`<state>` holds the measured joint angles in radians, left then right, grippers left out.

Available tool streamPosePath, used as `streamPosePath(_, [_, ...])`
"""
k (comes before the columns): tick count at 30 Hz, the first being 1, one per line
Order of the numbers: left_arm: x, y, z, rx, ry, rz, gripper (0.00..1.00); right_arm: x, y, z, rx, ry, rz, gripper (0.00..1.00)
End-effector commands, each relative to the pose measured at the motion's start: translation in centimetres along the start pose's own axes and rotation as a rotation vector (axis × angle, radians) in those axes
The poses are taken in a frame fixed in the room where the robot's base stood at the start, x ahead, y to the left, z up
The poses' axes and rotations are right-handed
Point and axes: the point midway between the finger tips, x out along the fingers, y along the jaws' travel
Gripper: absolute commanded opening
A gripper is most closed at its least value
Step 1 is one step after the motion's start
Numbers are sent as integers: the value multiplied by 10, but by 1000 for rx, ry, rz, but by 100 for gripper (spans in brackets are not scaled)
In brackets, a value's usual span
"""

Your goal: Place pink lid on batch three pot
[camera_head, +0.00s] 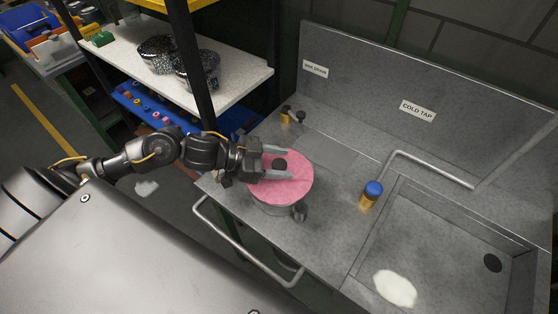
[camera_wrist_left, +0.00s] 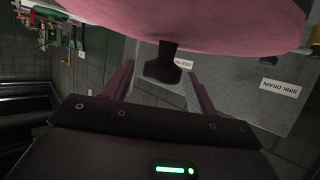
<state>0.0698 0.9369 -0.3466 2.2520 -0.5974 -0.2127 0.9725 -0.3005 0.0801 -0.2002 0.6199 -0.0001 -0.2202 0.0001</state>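The pink lid (camera_head: 296,186) lies flat over a grey pot (camera_head: 272,208) at the counter's left end, and it appears to rest on the rim. Its dark knob (camera_head: 280,164) stands up in the middle. My left gripper (camera_head: 281,164) reaches in from the left with its fingers apart, one on each side of the knob. In the left wrist view the knob (camera_wrist_left: 165,68) is between the spread fingers, with gaps on both sides. The pot is mostly hidden under the lid. My right gripper is in neither view.
A blue-topped yellow bottle (camera_head: 371,194) stands by the sink (camera_head: 440,240), right of the pot. Small knobs (camera_head: 292,115) sit at the back of the counter. A rail (camera_head: 240,245) runs along the front edge. Dark speckled pots (camera_head: 197,70) stand on the white shelf (camera_head: 235,75).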

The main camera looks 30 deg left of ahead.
Motion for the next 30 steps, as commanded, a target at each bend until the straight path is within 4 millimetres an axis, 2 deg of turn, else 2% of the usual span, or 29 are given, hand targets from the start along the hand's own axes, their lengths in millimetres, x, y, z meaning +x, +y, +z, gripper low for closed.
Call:
streamPosePath(7, [-1, 0, -2, 1, 0, 0, 57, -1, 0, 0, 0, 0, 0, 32])
streamPosePath(11, [-6, -1, -14, 3, 0, -2, 57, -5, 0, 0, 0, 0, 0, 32])
streamPosePath(14, [-22, -1, -6, 1, -6, -2, 57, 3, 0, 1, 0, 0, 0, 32])
streamPosePath(21, [-68, 1, -7, 2, -9, 3, 57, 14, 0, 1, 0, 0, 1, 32])
streamPosePath(30, [-97, 1, -10, -2, -5, 4, 57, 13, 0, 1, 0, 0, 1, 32])
